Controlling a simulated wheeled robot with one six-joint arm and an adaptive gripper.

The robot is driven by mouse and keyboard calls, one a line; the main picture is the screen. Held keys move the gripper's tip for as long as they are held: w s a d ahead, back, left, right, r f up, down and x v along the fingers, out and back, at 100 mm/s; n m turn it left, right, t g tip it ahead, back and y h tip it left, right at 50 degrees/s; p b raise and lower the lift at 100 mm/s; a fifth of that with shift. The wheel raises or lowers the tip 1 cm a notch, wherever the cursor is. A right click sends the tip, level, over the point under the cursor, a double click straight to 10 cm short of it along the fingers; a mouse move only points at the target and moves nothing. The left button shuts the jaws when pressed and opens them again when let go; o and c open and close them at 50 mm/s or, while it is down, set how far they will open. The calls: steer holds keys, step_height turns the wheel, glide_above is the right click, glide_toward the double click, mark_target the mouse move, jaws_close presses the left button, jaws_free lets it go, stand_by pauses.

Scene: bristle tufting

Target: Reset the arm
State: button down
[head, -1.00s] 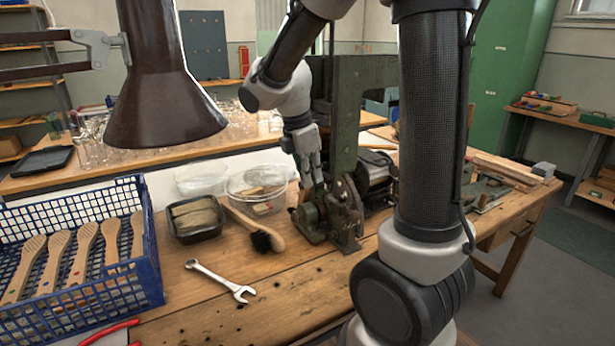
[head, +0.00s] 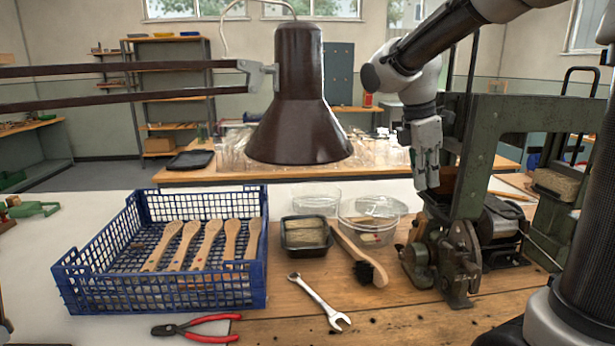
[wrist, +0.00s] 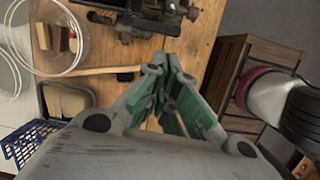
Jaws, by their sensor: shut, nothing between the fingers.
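My gripper (head: 428,172) hangs with its fingers pointing down in the head view, above the bench and just left of the green press frame. Its fingers are together and empty. In the wrist view the closed fingers (wrist: 170,105) show over the bench's edge, with nothing between them.
A blue crate (head: 165,293) holds several wooden brush handles. A black tray (head: 306,237), a wrench (head: 318,301) and red-handled pliers (head: 198,327) lie near it. The green press (head: 490,150) stands close right of my gripper. A brown lamp (head: 298,110) hangs over the bench.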

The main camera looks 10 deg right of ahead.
steer(key=s+d+m+t+y, duration=0.1)
steer(key=s+m+t, duration=0.1)
steer(key=s+m, duration=0.6)
steer(key=s+d+f+m+t+y, duration=0.1)
steer(key=s+d+m+t, duration=0.1)
steer(key=s+m, duration=0.7)
steer(key=shift+s+y, duration=0.4)
steer(key=shift+s, duration=0.35)
